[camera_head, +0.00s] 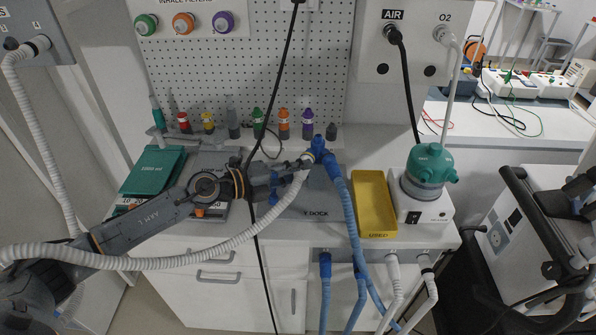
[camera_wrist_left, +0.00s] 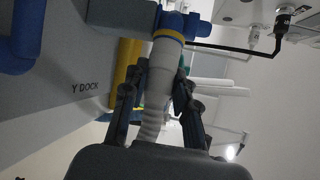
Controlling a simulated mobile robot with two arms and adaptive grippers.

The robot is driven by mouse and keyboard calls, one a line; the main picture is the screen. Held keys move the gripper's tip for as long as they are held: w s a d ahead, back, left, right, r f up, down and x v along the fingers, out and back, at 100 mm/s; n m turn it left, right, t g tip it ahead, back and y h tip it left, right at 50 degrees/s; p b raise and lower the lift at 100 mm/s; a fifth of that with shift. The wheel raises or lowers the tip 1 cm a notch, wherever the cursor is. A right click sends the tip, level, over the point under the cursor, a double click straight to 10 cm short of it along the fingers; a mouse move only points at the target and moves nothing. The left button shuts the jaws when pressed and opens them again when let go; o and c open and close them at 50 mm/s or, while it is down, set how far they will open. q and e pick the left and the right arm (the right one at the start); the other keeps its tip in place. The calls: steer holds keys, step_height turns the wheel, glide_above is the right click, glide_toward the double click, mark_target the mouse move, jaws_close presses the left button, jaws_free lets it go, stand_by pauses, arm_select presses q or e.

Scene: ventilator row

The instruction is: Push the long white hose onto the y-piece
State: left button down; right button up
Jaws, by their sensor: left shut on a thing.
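The blue y-piece (camera_head: 319,146) stands at the Y DOCK (camera_head: 312,203), a grey block on the counter. My left gripper (camera_head: 292,172) is shut on the long white hose (camera_head: 215,250) close to its end. In the left wrist view, the hose (camera_wrist_left: 158,85) runs up between the two fingers (camera_wrist_left: 155,105). Its end meets the y-piece (camera_wrist_left: 186,22) at a yellow band (camera_wrist_left: 168,36). I cannot tell how deep it sits. The hose sags from my gripper to the left edge of the head view. My right gripper is not in view.
A blue hose (camera_head: 345,200) hangs from the y-piece over the counter's front. A yellow tray (camera_head: 374,205) and a heater with a green-topped chamber (camera_head: 428,170) stand to the right. A black cable (camera_head: 262,235) hangs by my left arm. Several coloured connectors (camera_head: 283,122) line the back.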

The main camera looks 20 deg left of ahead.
arm_select(q)
steer(key=c, duration=1)
jaws_free()
steer(key=shift+o, duration=0.2)
steer(key=shift+a, duration=0.1)
steer(key=v, duration=1.2)
